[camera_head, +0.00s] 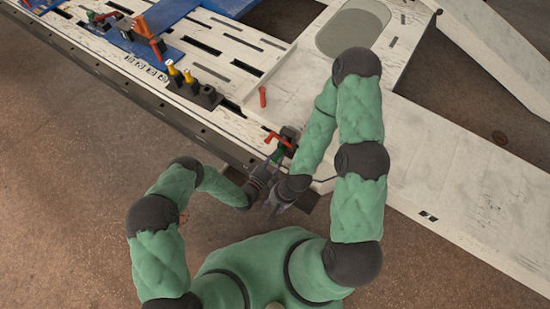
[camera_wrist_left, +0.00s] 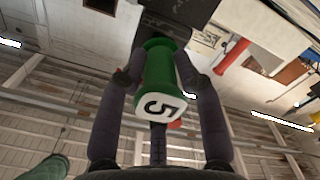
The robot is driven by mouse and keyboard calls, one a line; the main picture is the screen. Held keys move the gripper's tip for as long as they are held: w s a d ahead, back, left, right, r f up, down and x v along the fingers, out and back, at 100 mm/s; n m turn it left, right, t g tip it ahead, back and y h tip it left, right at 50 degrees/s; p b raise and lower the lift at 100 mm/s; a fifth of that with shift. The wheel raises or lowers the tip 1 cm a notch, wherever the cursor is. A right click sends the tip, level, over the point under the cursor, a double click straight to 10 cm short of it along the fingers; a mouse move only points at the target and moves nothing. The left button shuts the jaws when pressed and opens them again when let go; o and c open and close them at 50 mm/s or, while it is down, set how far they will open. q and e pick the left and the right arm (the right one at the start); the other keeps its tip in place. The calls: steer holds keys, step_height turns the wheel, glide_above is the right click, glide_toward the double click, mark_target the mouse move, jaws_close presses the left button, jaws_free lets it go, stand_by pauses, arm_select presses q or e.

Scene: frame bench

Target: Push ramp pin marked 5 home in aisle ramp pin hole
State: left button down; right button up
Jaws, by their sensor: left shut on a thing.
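The green ramp pin with a white end marked 5 (camera_wrist_left: 160,75) sits between the two fingers of my left gripper (camera_wrist_left: 158,88) in the left wrist view. Its far end meets a dark block (camera_wrist_left: 178,18), so the hole is hidden and I cannot tell how deep the pin sits. In the head view a bit of the green pin (camera_head: 278,155) shows just beyond my left gripper (camera_head: 268,167), under a red handle (camera_head: 281,139) at the dark block (camera_head: 291,133). My right gripper (camera_head: 272,209) is just below the left one; its fingers are too small to judge.
A loose-looking red pin (camera_head: 263,97) is on the white deck (camera_head: 300,95). Two yellow-topped pins (camera_head: 182,75) stand in a black holder (camera_head: 205,96) at the deck's edge. White ramps (camera_head: 470,190) extend right. The floor at left (camera_head: 60,220) is clear.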

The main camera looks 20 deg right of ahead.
arm_select(q)
steer(key=shift+x, duration=1.2)
steer(key=c, duration=0.7)
jaws_free()
steer(key=shift+c, duration=0.2)
steer(key=shift+a, duration=0.1)
steer(key=v, duration=1.2)
